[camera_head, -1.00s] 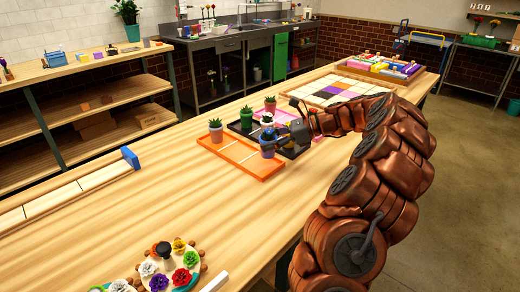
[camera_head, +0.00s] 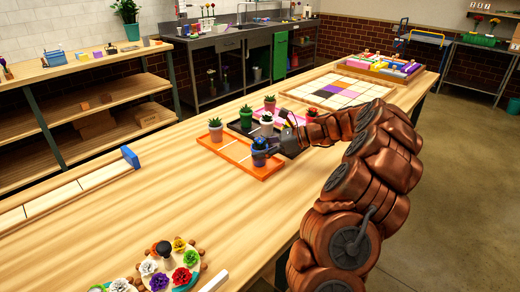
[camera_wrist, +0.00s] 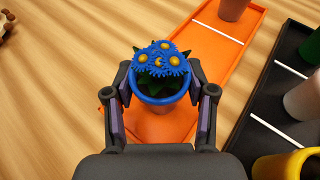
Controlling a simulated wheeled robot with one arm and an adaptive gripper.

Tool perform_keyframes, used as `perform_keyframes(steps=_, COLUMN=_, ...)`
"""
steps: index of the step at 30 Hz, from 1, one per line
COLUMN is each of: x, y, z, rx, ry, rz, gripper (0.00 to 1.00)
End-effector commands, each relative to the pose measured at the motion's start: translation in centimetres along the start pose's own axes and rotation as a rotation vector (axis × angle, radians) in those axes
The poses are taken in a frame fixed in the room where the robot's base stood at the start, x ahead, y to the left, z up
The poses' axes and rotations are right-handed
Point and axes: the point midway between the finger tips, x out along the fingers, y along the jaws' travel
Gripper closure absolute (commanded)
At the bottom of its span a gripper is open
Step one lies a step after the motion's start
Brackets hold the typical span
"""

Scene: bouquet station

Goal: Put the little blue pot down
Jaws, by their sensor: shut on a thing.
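The little blue pot (camera_wrist: 158,102) holds blue flowers (camera_wrist: 160,60) with yellow centres and green leaves. My gripper (camera_wrist: 160,106) is shut on the pot, with one finger on each side of it. In the head view the blue pot (camera_head: 259,159) is at the near end of the orange tray (camera_head: 238,154), with my gripper (camera_head: 266,149) at it. In the wrist view the pot is over the near end of the orange tray (camera_wrist: 207,62). I cannot tell whether its base touches the tray.
A flower palette (camera_head: 140,272) lies at the front. Bare tabletop surrounds the orange tray's left side.

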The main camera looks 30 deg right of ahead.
Motion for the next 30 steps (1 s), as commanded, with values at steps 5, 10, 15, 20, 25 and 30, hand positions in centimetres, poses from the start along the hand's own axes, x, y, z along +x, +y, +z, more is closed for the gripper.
perform_keyframes(steps=5, x=0.0, y=0.0, z=-0.1, rx=0.000, ry=0.000, rz=0.001, gripper=0.30)
perform_keyframes(steps=10, x=0.0, y=0.0, z=0.0, rx=0.000, ry=0.000, rz=0.001, gripper=0.19)
perform_keyframes(steps=15, x=0.0, y=0.0, z=-0.1, rx=0.000, ry=0.000, rz=0.001, gripper=0.19)
perform_keyframes(steps=20, x=-0.2, y=0.0, z=0.2, rx=0.000, ry=-0.001, rz=0.000, gripper=0.19)
perform_keyframes(steps=25, x=-2.4, y=0.0, z=0.1, rx=0.001, ry=-0.001, rz=-0.002, gripper=0.19)
perform_keyframes(steps=30, x=-5.7, y=-0.1, z=0.1, rx=-0.001, ry=0.001, rz=-0.002, gripper=0.19)
